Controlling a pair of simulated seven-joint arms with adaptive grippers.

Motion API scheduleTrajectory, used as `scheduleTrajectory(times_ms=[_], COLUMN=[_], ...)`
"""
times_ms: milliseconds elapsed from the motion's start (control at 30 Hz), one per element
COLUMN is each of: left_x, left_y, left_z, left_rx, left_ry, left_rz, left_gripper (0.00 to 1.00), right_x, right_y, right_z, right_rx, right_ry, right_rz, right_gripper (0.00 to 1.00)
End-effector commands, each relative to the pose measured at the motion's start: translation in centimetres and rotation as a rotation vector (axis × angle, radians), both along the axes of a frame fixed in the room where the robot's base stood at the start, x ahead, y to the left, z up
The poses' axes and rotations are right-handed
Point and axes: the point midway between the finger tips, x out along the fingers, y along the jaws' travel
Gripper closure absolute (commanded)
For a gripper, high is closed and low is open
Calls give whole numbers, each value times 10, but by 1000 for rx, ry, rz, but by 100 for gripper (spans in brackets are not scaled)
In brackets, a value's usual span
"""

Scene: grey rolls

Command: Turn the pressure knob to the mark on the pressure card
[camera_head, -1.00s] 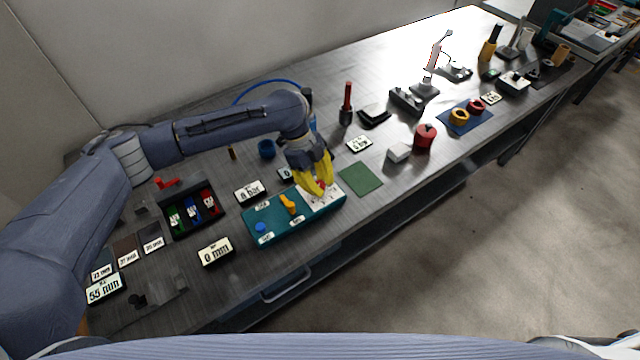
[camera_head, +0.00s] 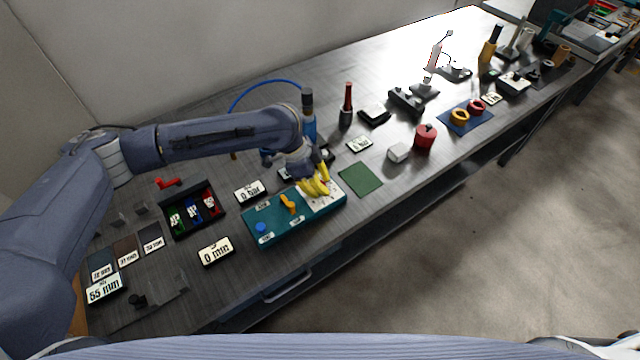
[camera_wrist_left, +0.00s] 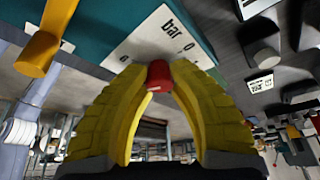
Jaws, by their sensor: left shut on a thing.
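The teal control box (camera_head: 270,231) stands on the bench near its front edge, with a white dial plate (camera_head: 328,198) at its right end. My left gripper (camera_head: 318,186) has yellow fingers closed around the red knob on that plate. In the left wrist view the red knob (camera_wrist_left: 159,75) sits between the fingertips, and the plate (camera_wrist_left: 160,42) shows "bar" and "0". A bar readout (camera_head: 250,191) stands behind the box; it appears to read 0 bar. A small white card (camera_head: 360,144) lies further right; its print is too small to read surely. My right gripper is not in view.
The box also carries an orange lever (camera_head: 289,204) and a blue button (camera_head: 261,228). A green mat (camera_head: 361,178) and a red canister (camera_head: 425,137) lie right.

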Motion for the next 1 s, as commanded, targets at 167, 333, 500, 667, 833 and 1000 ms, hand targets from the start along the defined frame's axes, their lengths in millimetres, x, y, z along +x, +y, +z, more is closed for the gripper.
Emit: scheduleTrajectory(times_ms=[167, 333, 500, 667, 833, 1000], left_x=[-1, -1, -1, -1, -1, 0], left_y=[-1, -2, -2, -2, -2, -1], left_z=[0, 0, 0, 0, 0, 0], left_rx=[-3, -3, -3, -3, -3, -2], left_ry=[1, 3, 2, 2, 1, 1], left_rz=[55, 79, 83, 83, 82, 83], left_gripper=[100, 100, 100, 100, 67, 51], right_x=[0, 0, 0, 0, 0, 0], right_y=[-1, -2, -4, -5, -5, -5], right_z=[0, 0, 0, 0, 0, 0], right_rx=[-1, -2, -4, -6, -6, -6], right_ry=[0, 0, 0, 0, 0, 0], right_rz=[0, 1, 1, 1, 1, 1], right_gripper=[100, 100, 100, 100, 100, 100])
